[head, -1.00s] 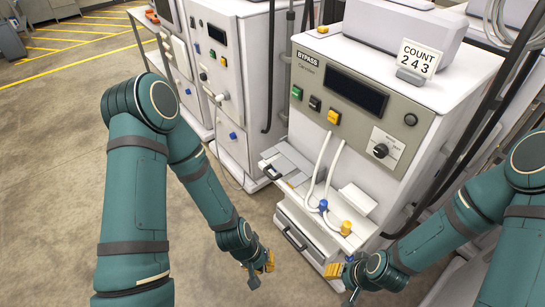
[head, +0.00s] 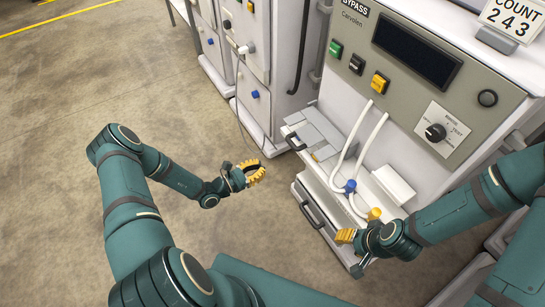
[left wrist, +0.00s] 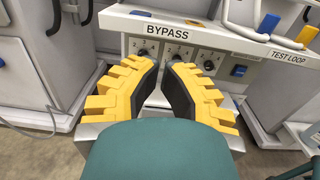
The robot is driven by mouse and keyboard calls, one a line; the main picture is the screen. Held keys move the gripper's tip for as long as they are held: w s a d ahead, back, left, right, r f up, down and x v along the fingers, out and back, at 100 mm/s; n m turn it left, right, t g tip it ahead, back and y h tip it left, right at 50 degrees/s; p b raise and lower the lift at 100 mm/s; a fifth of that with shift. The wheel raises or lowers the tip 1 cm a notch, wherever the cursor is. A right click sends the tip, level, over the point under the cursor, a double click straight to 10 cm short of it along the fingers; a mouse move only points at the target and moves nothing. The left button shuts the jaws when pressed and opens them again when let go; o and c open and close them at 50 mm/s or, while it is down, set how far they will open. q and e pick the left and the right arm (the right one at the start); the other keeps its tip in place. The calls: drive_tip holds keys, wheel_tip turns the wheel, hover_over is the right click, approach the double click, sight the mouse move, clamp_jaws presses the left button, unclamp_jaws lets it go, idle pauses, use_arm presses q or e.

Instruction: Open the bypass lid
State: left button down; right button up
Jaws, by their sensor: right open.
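The bypass machine (head: 440,75) is a white cabinet with a grey panel labelled BYPASS. In the left wrist view the shelf's front edge carries a BYPASS label (left wrist: 166,32) above small numbered knobs. My left gripper (head: 257,170) has yellow fingers, is open and empty, and is apart from the shelf, left of and below the handle. It faces the shelf front in the left wrist view (left wrist: 163,68). My right gripper (head: 350,246) is open, low before the shelf's right part.
White tubes with a blue connector (head: 350,186) and a yellow connector (head: 374,213) hang over the shelf's middle. A drawer with a dark handle (head: 312,215) is below. A second machine (head: 250,60) stands at the left. The floor (head: 60,150) at left is clear.

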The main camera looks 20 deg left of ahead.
use_arm(q)
drive_tip(key=w+d+r+b, duration=0.1)
drive_tip(key=w+d+r, duration=0.3)
drive_tip(key=w+d, duration=0.2)
drive_tip(key=shift+w+d, duration=0.2)
drive_tip(key=shift+w, duration=0.7)
use_arm(e)
drive_tip(key=shift+w+f, duration=0.15)
drive_tip(key=shift+f, duration=0.55)
use_arm(q)
drive_tip(key=shift+r, duration=0.2)
use_arm(e)
drive_tip(key=shift+r, duration=0.1)
